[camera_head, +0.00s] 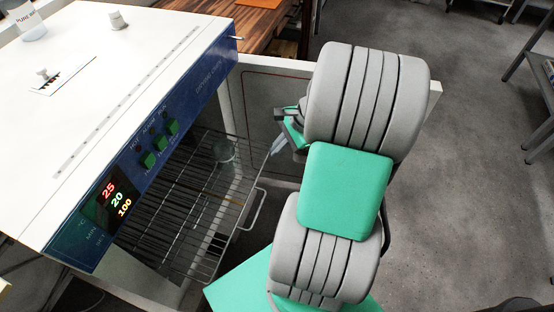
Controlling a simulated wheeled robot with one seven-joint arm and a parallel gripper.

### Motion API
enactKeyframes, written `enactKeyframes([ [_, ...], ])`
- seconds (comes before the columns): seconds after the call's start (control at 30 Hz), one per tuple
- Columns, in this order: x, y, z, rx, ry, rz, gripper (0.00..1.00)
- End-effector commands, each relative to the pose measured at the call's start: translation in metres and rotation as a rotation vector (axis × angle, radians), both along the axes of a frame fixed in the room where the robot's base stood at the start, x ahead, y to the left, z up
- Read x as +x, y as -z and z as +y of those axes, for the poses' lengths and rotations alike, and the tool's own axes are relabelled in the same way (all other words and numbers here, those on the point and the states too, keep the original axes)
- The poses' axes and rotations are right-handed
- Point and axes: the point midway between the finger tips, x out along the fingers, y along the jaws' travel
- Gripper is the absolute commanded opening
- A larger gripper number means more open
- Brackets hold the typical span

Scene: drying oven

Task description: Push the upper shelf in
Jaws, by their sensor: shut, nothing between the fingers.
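The upper shelf (185,215) is a dark wire rack that sticks out of the drying oven (110,85) below its blue control panel. A pale wire handle (259,209) stands out from the shelf's front edge. A clear glass vessel (224,151) shows at the shelf's far part; I cannot tell whether it stands on this shelf or below it. My gripper (277,148) is by the far end of the shelf's front edge, with its fingers shut and empty. I cannot tell whether the fingertips touch the rack. My arm hides part of the area to the right.
The oven door (272,98) is open behind the shelf, close to my gripper and arm. A wooden table (200,28) stands behind the oven. The grey floor (460,170) at the right is clear, with a dark-framed stand at the far right edge.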

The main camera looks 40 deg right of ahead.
Motion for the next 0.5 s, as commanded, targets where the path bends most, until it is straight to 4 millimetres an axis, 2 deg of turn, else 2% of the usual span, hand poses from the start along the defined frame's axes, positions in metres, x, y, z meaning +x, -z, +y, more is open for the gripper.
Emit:
enactKeyframes([
  [0.03, -0.010, 0.020, -0.029, 0.110, 0.196, 0.017, 0.00],
  [0.1, -0.020, 0.033, -0.057, 0.251, 0.420, 0.029, 0.00],
  [0.2, -0.033, 0.042, -0.081, 0.399, 0.630, 0.036, 0.00],
  [0.33, -0.039, 0.047, -0.092, 0.479, 0.734, 0.039, 0.00],
  [0.5, -0.027, 0.064, -0.083, 0.483, 0.736, 0.042, 0.00],
])
